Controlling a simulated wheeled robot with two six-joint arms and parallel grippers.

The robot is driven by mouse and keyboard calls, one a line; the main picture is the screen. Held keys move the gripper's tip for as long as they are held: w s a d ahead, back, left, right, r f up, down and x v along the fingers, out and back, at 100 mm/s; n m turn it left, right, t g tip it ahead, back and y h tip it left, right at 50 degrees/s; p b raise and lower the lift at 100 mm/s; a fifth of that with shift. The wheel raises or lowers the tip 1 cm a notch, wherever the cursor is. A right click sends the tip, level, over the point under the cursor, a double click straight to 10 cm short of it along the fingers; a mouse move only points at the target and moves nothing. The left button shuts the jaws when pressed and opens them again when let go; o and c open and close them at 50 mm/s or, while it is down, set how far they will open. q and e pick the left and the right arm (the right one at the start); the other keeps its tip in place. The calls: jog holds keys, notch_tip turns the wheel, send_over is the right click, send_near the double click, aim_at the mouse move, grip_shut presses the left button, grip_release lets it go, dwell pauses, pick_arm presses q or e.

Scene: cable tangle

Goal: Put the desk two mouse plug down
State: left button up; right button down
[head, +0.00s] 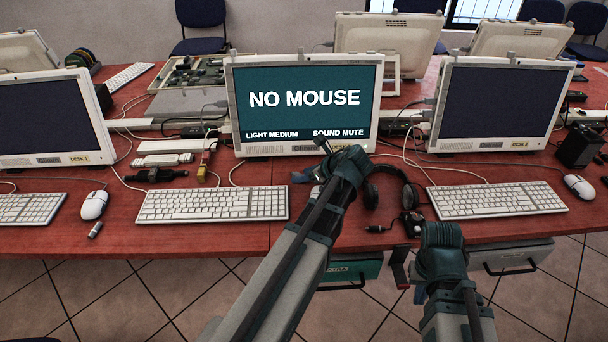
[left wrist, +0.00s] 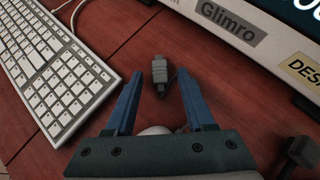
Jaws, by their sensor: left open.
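The desk two screen (head: 306,103) reads "NO MOUSE". A grey mouse plug (left wrist: 160,72) lies on the red table in the left wrist view, between and slightly beyond my fingertips. My left gripper (left wrist: 160,85) is open, a finger on either side of the plug, and does not visibly grip it. In the head view my left gripper (head: 303,177) is in front of that screen and its arm hides the plug. A white rounded thing (left wrist: 155,130), perhaps the mouse, is partly hidden by my gripper. My right gripper (head: 420,293) is low beyond the table's front edge; its jaws are unclear.
A white keyboard (head: 213,204) lies left of my left gripper. Black headphones (head: 391,187) and a small dark box with a cable (head: 411,222) lie to its right. Cables run behind the keyboard. Drawers (head: 350,270) hang under the front edge.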

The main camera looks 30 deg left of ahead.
pick_arm(q)
jog(key=p+v, duration=0.7)
jog(key=v, duration=0.4)
jog(key=shift+a+r, duration=0.1)
jog(key=shift+a, duration=0.05)
jog(key=shift+s+d+r, duration=0.1)
jog(key=shift+d+r, duration=0.15)
jog(key=shift+d, duration=0.2)
jog(key=s+d+f+n+h, duration=0.1)
jog(key=s+d+n, duration=0.1)
jog(key=d, duration=0.1)
jog(key=s+d+f+n+h, duration=0.2)
jog(key=s+d+n, duration=0.1)
jog(key=d, duration=0.1)
jog(key=s+d+f+n+h, duration=0.1)
jog(key=s+d+f+n, duration=0.1)
jog(key=d+n, duration=0.1)
jog(key=shift+s+d+f+g+h, duration=0.1)
jog(key=shift+s+d+g+h, duration=0.1)
jog(key=shift+g+h, duration=0.15)
jog(key=s+d+f+n+g+h, duration=0.1)
jog(key=s+d+f+n+h, duration=0.1)
jog(key=s+d+n, duration=0.5)
jog(key=d+n+h, duration=0.1)
jog(key=d, duration=0.1)
jog(key=shift+s+d+n+g+h, duration=0.35)
jog(key=shift+n, duration=0.05)
jog(key=shift+f, duration=0.1)
